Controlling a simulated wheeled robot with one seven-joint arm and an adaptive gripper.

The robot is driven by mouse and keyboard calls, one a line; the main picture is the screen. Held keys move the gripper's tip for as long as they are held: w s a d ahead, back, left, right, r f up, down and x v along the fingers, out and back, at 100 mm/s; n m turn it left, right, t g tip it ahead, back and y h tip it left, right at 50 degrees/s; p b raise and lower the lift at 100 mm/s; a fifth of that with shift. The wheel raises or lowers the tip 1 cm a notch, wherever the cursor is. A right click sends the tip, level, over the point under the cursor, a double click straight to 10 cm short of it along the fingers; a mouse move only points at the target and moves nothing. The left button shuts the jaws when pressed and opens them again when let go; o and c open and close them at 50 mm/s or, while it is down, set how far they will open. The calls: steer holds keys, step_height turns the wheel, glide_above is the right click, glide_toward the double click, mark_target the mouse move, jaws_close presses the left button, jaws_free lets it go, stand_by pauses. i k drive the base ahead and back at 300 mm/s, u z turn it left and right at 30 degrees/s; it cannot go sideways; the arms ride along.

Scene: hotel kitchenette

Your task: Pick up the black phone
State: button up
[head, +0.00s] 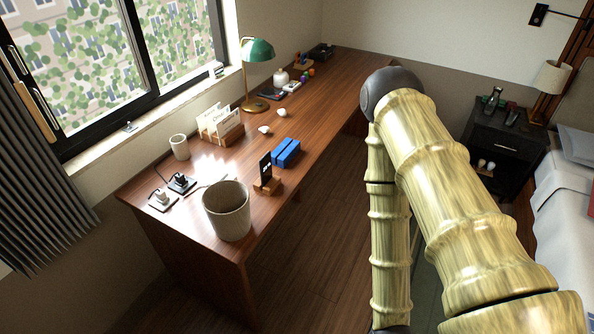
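A black phone (265,164) stands upright in a small wooden stand (267,186) near the front edge of the desk (225,265). It is between a beige bin (227,212) and a blue block-like object (286,153). My arm crosses the right half of the head view, bends at the top and runs down past the bottom edge. My gripper is out of view, so its state and any contact do not show.
A green lamp (257,51), card holder (220,125), cup (179,147) and plugged chargers (182,183) stand on the desk. A dark boxy object (320,51) is at its far end. A dark nightstand (490,150) and bed (565,200) are right.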

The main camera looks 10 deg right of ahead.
mark_target(265, 163)
steer(key=z, duration=0.85)
steer(key=i, duration=0.4)
steer(key=u, duration=1.3)
